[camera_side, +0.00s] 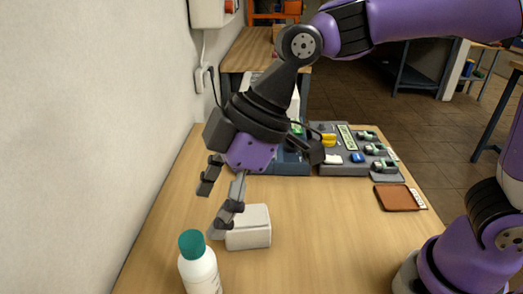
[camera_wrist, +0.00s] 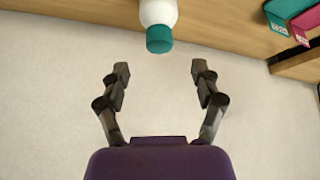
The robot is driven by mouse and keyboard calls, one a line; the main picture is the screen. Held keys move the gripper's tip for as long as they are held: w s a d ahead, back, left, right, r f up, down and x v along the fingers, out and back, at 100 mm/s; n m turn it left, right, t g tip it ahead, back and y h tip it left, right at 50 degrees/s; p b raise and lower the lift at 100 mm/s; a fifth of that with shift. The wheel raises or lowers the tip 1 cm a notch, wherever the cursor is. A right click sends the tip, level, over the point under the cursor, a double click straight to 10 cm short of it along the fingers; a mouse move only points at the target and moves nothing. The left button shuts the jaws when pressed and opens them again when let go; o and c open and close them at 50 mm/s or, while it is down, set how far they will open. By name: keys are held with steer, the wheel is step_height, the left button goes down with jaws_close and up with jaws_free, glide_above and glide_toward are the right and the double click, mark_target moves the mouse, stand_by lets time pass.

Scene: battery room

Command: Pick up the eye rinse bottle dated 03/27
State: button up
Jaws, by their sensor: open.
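A white bottle (camera_side: 200,270) with a teal cap stands upright on the wooden table at the near left in the side view. The same kind of white bottle with a teal cap (camera_wrist: 158,38) shows at the top middle of the wrist view, just beyond my fingers. No date can be read on it. My gripper (camera_side: 212,208) is tilted, with its fingers spread and nothing between them. It is above and behind the bottle in the side view. In the wrist view my gripper (camera_wrist: 159,72) is also open, apart from the bottle.
A small white box (camera_side: 249,227) sits beside my lower finger. Grey trays (camera_side: 345,168) with small parts stand at the table's back, and a brown wallet-like item (camera_side: 400,197) lies at right. Teal (camera_wrist: 284,12) and magenta (camera_wrist: 305,22) labelled items show at upper right. A wall bounds the left.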

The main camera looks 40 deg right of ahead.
mark_target(194, 238)
steer(key=x, duration=0.7)
steer(key=shift+w+f, duration=0.1)
steer(key=shift+f, duration=0.05)
jaws_close()
